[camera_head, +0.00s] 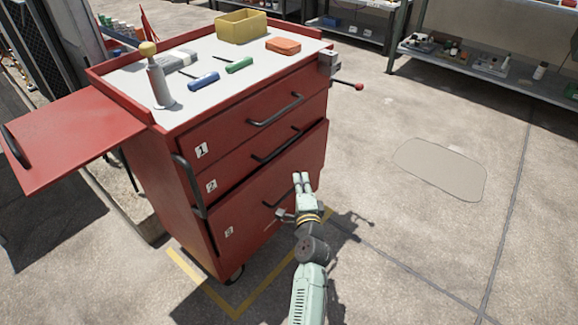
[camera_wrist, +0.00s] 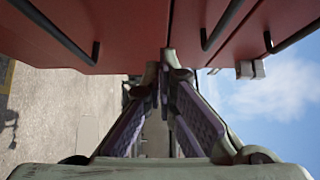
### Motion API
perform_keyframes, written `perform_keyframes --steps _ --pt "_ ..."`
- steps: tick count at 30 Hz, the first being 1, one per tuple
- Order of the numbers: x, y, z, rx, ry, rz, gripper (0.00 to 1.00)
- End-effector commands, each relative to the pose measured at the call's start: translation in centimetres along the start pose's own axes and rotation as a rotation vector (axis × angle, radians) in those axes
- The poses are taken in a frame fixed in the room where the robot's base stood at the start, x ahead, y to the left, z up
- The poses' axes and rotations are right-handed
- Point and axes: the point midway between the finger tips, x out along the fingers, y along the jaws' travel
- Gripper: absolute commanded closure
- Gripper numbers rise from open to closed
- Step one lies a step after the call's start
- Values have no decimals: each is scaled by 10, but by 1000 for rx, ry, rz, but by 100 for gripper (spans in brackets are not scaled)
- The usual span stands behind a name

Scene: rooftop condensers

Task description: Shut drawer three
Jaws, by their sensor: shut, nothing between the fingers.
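The red tool cabinet (camera_head: 150,172) has drawers labelled 1, 2 and 3. Drawer three (camera_head: 248,222) is the bottom one, with a dark bar handle (camera_head: 272,203). A dark gap runs along its top edge, and its front seems to stand slightly out from the cabinet. The handle also shows there (camera_wrist: 58,30), at left.
A side shelf (camera_head: 70,140) juts out at the left. A red-tipped lever (camera_head: 348,85) sticks out right.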

Motion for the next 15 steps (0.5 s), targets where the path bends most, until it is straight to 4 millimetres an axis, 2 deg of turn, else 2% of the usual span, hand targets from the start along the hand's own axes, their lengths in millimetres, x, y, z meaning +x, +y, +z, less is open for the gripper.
perform_keyframes --steps 1,5,9,15 --pt "12 -3 0 0 -1 -2 100" --pt "37 -3 2 -1 -2 -1 100" --pt "50 -4 19 -2 -2 1 100" --pt "59 0 28 -1 0 1 100"
